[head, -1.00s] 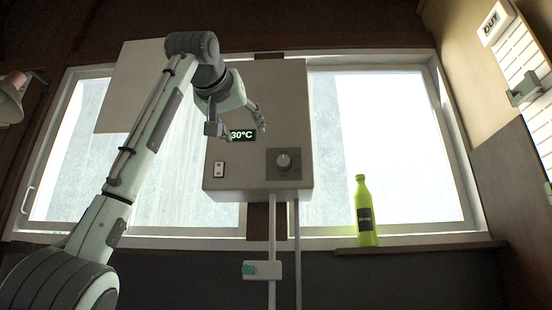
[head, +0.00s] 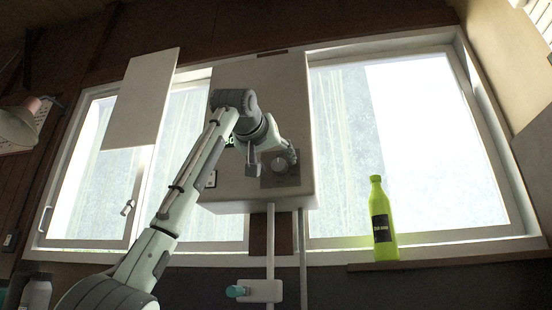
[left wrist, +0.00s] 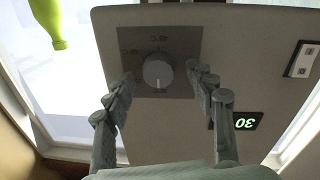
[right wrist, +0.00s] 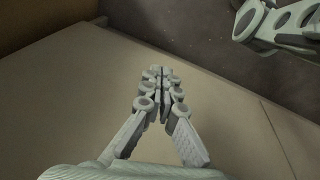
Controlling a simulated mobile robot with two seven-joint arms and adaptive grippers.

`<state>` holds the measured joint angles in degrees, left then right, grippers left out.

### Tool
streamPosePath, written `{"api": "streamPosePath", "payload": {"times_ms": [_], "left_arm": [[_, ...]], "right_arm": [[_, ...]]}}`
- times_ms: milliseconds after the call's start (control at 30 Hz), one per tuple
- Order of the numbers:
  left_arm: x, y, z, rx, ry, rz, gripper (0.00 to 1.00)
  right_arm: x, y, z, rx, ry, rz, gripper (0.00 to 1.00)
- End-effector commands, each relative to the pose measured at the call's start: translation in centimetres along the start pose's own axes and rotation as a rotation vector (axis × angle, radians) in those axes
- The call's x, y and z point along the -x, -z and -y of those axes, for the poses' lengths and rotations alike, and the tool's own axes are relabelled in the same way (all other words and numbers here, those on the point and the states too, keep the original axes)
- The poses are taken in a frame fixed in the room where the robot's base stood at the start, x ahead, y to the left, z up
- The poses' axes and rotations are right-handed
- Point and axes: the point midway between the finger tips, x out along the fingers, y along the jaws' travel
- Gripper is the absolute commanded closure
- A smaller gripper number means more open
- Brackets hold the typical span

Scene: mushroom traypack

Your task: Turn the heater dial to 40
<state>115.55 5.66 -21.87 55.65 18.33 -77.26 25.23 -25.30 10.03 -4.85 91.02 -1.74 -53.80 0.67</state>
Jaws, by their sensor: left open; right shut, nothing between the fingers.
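The heater (head: 270,85) is a pale box on the wall between two windows. In the left wrist view a green display (left wrist: 236,121) reads 30, seen upside down. My left gripper (left wrist: 159,70) is open, one finger on each side of the dial; contact cannot be told. In the head view the left gripper (head: 279,152) partly covers the dial plate (head: 282,178) and display. My right gripper (right wrist: 160,72) is shut and empty, away from the heater.
A green bottle (head: 382,220) stands on the sill right of the heater. Pipes run down below the heater, with a teal-handled valve (head: 236,291). A white switch (head: 211,179) is on the heater's lower left. A lamp (head: 20,122) hangs at far left.

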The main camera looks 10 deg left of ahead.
Motion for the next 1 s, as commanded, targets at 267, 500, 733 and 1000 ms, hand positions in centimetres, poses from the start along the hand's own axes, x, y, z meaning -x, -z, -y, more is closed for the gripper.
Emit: {"api": "streamPosePath", "payload": {"times_ms": [267,500,733,1000], "left_arm": [[-0.89,-0.10,-0.03,-0.001,0.000,0.001,0.44],[-0.86,-0.09,-0.03,-0.001,0.000,0.000,0.52],[-0.84,-0.07,-0.03,-0.001,0.000,0.000,0.80],[-0.82,-0.05,-0.03,-0.007,0.000,0.000,0.94]], "right_arm": [[-0.95,-1.04,0.00,0.013,-0.003,0.009,1.00],[-0.94,-1.02,0.02,0.013,-0.003,0.009,1.00],[-0.94,-1.00,0.02,0.013,-0.003,0.009,1.00],[-0.93,-1.00,0.02,0.013,-0.003,0.009,1.00]]}}
